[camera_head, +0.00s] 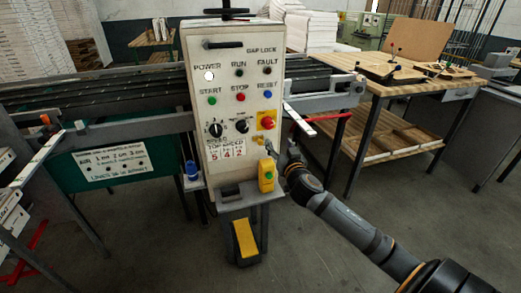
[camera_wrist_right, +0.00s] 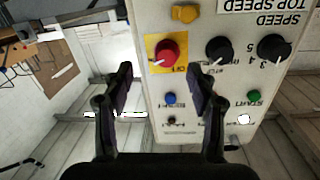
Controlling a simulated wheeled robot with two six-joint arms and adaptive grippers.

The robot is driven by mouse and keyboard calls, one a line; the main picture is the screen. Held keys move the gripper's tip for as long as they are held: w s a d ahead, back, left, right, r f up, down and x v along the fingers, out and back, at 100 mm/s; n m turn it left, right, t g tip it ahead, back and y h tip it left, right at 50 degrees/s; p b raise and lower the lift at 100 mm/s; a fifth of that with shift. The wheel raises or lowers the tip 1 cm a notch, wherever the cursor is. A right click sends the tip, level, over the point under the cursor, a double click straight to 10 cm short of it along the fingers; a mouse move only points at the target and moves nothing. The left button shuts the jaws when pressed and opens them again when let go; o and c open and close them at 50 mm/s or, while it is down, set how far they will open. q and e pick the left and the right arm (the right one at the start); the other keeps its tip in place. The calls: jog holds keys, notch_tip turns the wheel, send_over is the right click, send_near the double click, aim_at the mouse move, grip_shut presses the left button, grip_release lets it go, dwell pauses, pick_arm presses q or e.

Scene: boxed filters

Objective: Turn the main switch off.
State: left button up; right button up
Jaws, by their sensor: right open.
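The main switch looks to be the red rotary knob (camera_head: 267,122) on a yellow plate, at the right of the white control panel (camera_head: 228,175). In the right wrist view, upside down, the knob (camera_wrist_right: 167,52) shows a white pointer mark towards the lower left. Lettering beside it is too small to read surely. My right gripper (camera_head: 273,148) is just below the knob in the head view. In the wrist view its fingers (camera_wrist_right: 160,75) are spread, with nothing between them, and the knob shows beyond the fingertips. My left gripper is not in view.
A white power light (camera_head: 209,76) is lit. Two black knobs (camera_head: 215,130) and several buttons share the panel. A yellow box with a green button (camera_head: 266,176) sits below the gripper. A wooden table (camera_head: 390,75) stands right; a conveyor frame (camera_head: 100,135) runs left.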

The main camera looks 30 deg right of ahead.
aim_at(269, 126)
jog(key=w, duration=0.3)
jog(key=w+d+r+p, duration=0.1)
jog(key=w, duration=0.2)
jog(key=w+r+p, duration=0.1)
jog(key=w, duration=0.1)
jog(key=shift+w+d, duration=0.4)
jog(key=shift+w+d+f, duration=0.15)
jog(key=shift+w, duration=0.4)
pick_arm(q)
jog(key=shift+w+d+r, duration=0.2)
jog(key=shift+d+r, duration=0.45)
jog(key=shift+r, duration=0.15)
pick_arm(e)
jog(key=c, duration=1.1)
jog(key=shift+o, duration=0.2)
